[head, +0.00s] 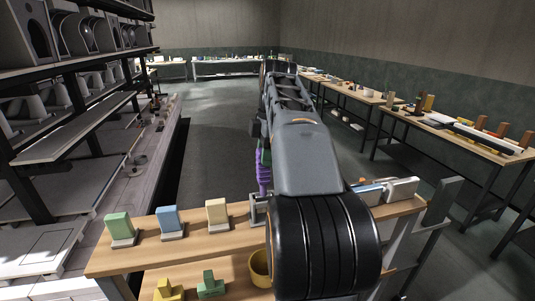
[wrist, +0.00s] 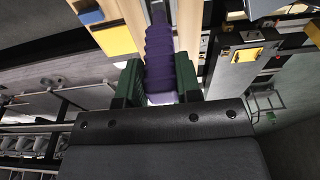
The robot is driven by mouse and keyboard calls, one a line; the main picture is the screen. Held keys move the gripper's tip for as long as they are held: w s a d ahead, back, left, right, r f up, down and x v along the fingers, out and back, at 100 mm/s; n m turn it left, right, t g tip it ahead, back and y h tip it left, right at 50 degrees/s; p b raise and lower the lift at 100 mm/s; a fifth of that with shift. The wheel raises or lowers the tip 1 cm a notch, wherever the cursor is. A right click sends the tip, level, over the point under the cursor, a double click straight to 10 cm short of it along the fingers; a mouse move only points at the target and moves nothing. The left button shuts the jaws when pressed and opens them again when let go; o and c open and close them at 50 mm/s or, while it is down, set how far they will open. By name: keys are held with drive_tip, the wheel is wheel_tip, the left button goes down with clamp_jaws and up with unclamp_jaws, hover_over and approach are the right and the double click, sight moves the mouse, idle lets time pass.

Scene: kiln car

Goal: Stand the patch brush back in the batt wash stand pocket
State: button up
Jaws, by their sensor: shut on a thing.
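A ribbed purple handle, which I take to be the patch brush (head: 263,172), hangs beside my arm in the head view, above the near wooden bench. In the wrist view the purple brush (wrist: 160,55) lies between the two green fingers of my gripper (wrist: 158,85), which is shut on it. A small grey metal fitting (head: 257,208) at the bench edge, just below the purple handle, may be part of the batt wash stand. My arm hides much of this area. I cannot tell whether the brush's lower end touches or enters a pocket.
The near bench (head: 185,235) carries a green block (head: 119,226), a blue block (head: 168,219) and a cream block (head: 217,212) on grey bases. A yellow pot (head: 260,267) stands lower down. Kiln shelving (head: 60,145) fills the left; loaded side tables (head: 455,140) stand at right.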

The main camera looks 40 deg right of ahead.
drive_tip(key=shift+f+b, duration=0.65)
drive_tip(key=shift+f, duration=0.4)
idle(0.4)
drive_tip(key=o, duration=1.1)
drive_tip(key=shift+r, duration=0.2)
drive_tip(key=shift+s+d+r+p, duration=0.1)
drive_tip(key=shift+d+r+p, duration=0.05)
drive_tip(key=shift+r+p, duration=1.15)
drive_tip(key=shift+s+d+r+p, duration=0.1)
drive_tip(key=shift+d+r+p, duration=0.05)
drive_tip(key=shift+r+p, duration=1.15)
drive_tip(key=shift+d+r+p, duration=0.15)
drive_tip(key=shift+r+p, duration=1.05)
drive_tip(key=shift+p, duration=0.2)
